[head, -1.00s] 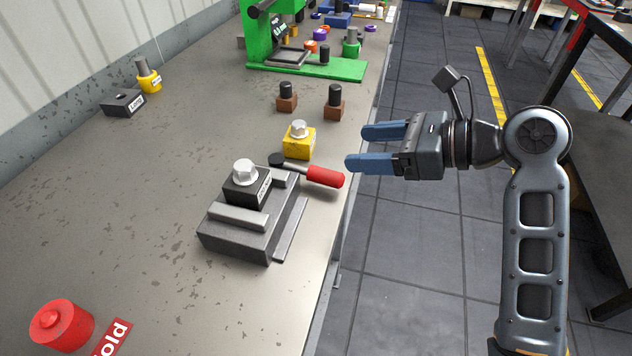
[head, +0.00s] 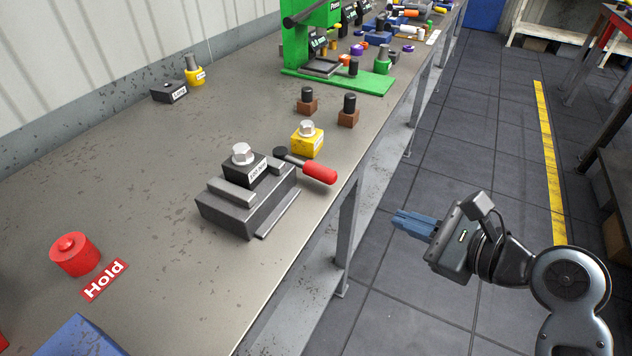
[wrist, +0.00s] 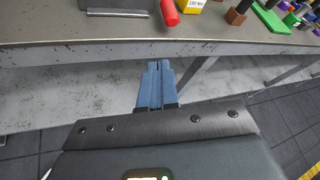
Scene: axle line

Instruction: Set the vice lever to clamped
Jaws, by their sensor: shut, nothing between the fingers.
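The grey vice (head: 235,208) stands on the bench near its front edge, with a dark labelled block (head: 245,168) topped by a hex bolt between its jaws. The vice lever (head: 318,173) has a red grip and a dark pivot; it points right, toward the bench edge. In the wrist view the red lever grip (wrist: 169,12) shows at the top, with part of the vice beside it. My gripper (head: 398,221) is shut and empty, off the bench over the floor, to the right of and below the lever. Its blue fingers (wrist: 156,72) are together in the wrist view.
A yellow block with a bolt (head: 307,142) sits close behind the lever. Two brown blocks with black knobs (head: 348,115) and a green press (head: 340,75) stand farther back. A red button (head: 74,254) and Hold sign (head: 105,281) are at front left.

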